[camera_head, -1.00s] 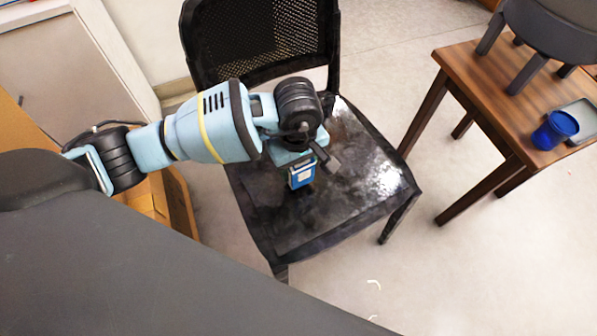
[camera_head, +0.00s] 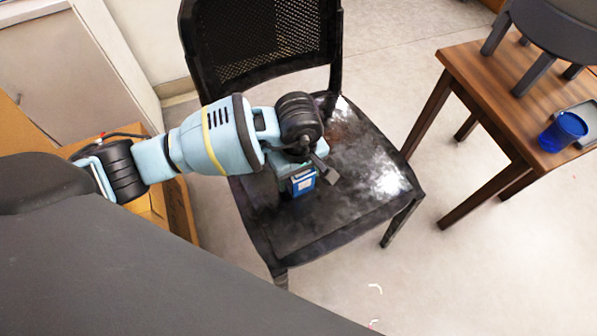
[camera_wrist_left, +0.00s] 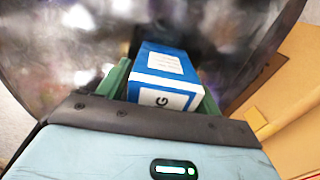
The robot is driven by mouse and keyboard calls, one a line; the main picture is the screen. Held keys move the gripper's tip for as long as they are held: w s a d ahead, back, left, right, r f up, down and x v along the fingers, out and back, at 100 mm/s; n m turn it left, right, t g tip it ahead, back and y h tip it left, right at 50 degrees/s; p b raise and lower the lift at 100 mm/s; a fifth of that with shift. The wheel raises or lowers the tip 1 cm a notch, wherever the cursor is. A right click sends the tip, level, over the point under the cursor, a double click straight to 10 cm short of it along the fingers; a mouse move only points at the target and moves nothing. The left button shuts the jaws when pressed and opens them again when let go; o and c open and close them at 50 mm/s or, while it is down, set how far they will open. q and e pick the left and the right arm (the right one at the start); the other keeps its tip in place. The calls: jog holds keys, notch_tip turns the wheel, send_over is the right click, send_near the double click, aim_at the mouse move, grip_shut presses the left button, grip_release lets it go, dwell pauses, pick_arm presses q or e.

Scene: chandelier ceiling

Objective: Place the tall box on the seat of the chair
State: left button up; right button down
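The tall box (camera_head: 303,186) is blue and white and shows small under my left gripper (camera_head: 308,175), over the seat of the black chair (camera_head: 350,215). In the left wrist view the box (camera_wrist_left: 165,75) sits between the green fingers of the left gripper (camera_wrist_left: 165,92), which appear shut on it. The box's far end points toward the dark, shiny seat. I cannot tell whether it touches the seat. The gripper and wrist hide part of the box in the head view. My right gripper is not in view.
The chair's mesh backrest (camera_head: 262,40) rises behind the arm. A wooden table (camera_head: 480,75) at right holds a blue cup (camera_head: 562,132), a grey tray and a dark stool-like object (camera_head: 555,30). Cardboard boxes (camera_head: 180,205) stand left of the chair. The seat's right side is clear.

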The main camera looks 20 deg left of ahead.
pick_arm(q)
jog(key=shift+o, duration=0.4)
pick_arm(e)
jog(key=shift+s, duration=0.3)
pick_arm(q)
jog(key=shift+r, duration=0.1)
notch_tip(320, 180, up, 11)
jog(key=p, duration=0.3)
jog(key=shift+r+p, duration=0.3)
jog(key=shift+r, duration=0.3)
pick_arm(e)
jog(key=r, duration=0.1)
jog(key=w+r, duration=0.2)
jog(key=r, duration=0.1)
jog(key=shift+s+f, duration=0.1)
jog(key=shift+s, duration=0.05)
